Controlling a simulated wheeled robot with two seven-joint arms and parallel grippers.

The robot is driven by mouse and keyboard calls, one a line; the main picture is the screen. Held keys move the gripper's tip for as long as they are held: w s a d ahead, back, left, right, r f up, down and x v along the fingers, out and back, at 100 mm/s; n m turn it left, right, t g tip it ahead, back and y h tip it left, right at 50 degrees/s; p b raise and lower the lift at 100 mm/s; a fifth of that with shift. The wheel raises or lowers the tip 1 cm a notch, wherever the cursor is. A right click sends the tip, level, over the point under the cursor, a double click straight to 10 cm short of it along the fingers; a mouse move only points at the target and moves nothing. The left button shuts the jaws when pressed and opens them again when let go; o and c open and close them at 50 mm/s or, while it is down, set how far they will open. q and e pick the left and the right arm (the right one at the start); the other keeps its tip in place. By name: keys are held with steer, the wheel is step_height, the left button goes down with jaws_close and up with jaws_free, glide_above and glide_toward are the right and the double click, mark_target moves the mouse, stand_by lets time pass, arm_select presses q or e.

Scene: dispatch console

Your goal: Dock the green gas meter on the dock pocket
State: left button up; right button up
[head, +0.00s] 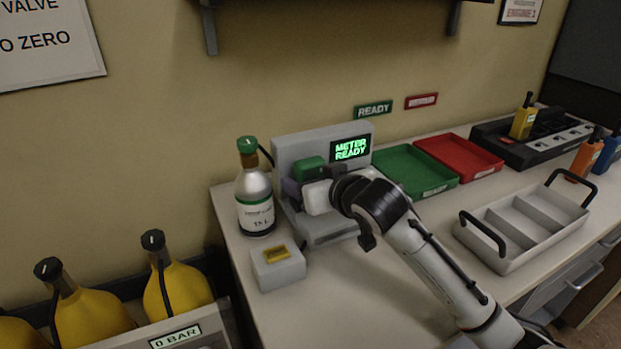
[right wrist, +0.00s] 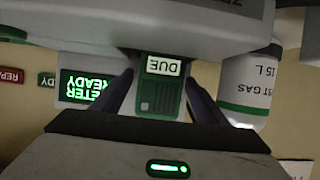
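The green gas meter (head: 311,172) is at the front of the grey dock station (head: 293,150), by its lit "METER READY" screen. Its "DUE" label shows in the right wrist view (right wrist: 160,90), where the picture is upside down. My right gripper (head: 300,182) is shut on the meter, with one dark finger on each side. The dock pocket is mostly hidden behind my gripper and the meter, so I cannot tell how fully the meter is seated. My left gripper is not in view.
A test gas bottle (head: 254,190) stands left of the dock, close to my gripper. A small grey box (head: 278,267) sits in front. Green (head: 415,170) and red (head: 459,156) trays and a handled carrier (head: 525,225) lie to the right. Front counter is clear.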

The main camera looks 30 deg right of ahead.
steer(key=shift+r, duration=0.15)
steer(key=shift+s+r, duration=0.1)
steer(key=shift+s, duration=0.15)
steer(key=v, duration=1.1)
steer(key=shift+s, duration=0.25)
